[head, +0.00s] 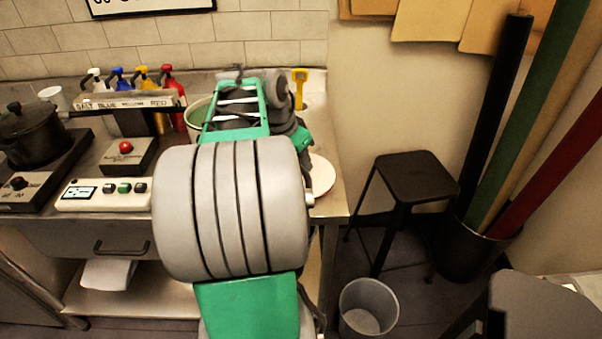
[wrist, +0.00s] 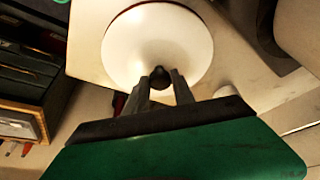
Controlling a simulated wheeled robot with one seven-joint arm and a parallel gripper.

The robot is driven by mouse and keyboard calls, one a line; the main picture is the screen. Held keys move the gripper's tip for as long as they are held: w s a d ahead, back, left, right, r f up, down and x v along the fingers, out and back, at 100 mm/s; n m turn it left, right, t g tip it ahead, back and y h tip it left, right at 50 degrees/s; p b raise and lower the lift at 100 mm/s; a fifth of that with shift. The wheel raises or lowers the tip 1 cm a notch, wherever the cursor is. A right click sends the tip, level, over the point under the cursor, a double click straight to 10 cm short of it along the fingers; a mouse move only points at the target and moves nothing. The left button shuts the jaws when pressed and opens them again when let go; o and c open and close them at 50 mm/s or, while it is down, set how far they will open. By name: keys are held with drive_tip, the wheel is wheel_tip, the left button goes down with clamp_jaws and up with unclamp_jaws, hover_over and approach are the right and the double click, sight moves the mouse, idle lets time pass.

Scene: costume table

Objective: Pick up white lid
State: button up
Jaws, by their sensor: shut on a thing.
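In the head view, part of the white lid (head: 321,174) shows at the right end of the counter, to the right of my arm. My gripper is hidden behind my arm there. I cannot tell whether the lid touches the surface under it.
A green-rimmed pot (head: 197,113) stands behind my arm. Several coloured pump bottles (head: 170,88) stand behind a labelled rack at the left. A control box (head: 104,194) and dark cooking pot (head: 31,135) are also left. A black stool (head: 416,177) and bin (head: 368,306) stand right of the counter.

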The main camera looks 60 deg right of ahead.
clamp_jaws()
idle(0.8)
